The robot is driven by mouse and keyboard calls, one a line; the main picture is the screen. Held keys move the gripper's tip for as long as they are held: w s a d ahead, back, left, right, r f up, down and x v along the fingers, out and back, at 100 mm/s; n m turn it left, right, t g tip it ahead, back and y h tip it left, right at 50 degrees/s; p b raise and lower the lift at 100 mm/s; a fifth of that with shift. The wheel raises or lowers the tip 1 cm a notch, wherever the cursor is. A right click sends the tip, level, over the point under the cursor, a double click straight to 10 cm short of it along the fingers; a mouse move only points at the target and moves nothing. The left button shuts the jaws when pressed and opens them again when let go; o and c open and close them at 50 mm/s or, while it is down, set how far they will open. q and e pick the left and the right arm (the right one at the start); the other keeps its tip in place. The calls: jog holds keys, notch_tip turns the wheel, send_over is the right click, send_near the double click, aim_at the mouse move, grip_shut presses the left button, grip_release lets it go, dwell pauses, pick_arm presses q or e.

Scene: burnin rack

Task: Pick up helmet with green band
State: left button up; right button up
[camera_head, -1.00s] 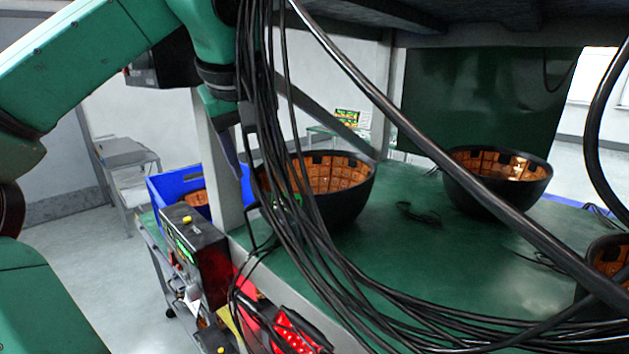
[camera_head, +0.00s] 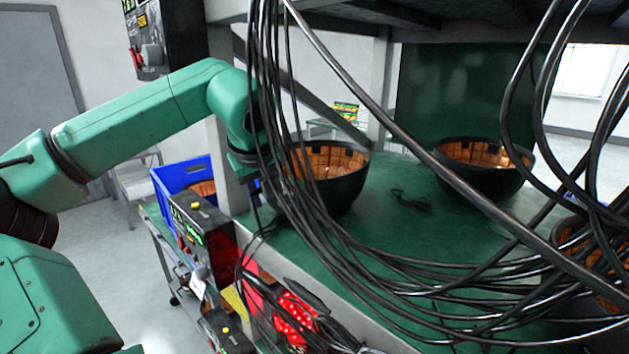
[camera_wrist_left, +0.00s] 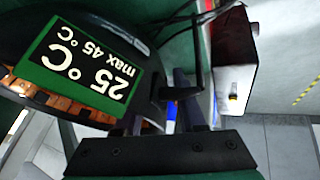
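A black bowl-like helmet (camera_head: 345,190) with orange padding lies open side up on the green shelf, partly behind cables. In the left wrist view the helmet (camera_wrist_left: 150,75) fills the left side and bears a green-edged label (camera_wrist_left: 85,65) reading 25 °C, max 45 °C. No full green band is clear. My left gripper (camera_head: 255,192) is at this helmet's left edge, pointing down and partly hidden by cables. In the left wrist view its fingers (camera_wrist_left: 160,105) stand apart near the rim; whether they touch it I cannot tell. My right gripper is out of view.
Thick black cables (camera_head: 330,235) hang across the front. Another helmet (camera_head: 485,180) sits at the back right and a third (camera_head: 575,240) at the right edge. A blue bin (camera_head: 170,185) and a black control box (camera_head: 205,235) stand to the left. The shelf's middle has bare room.

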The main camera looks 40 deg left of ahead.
pick_arm(q)
jog(key=shift+a, duration=0.1)
grip_shut()
dwell(1.1)
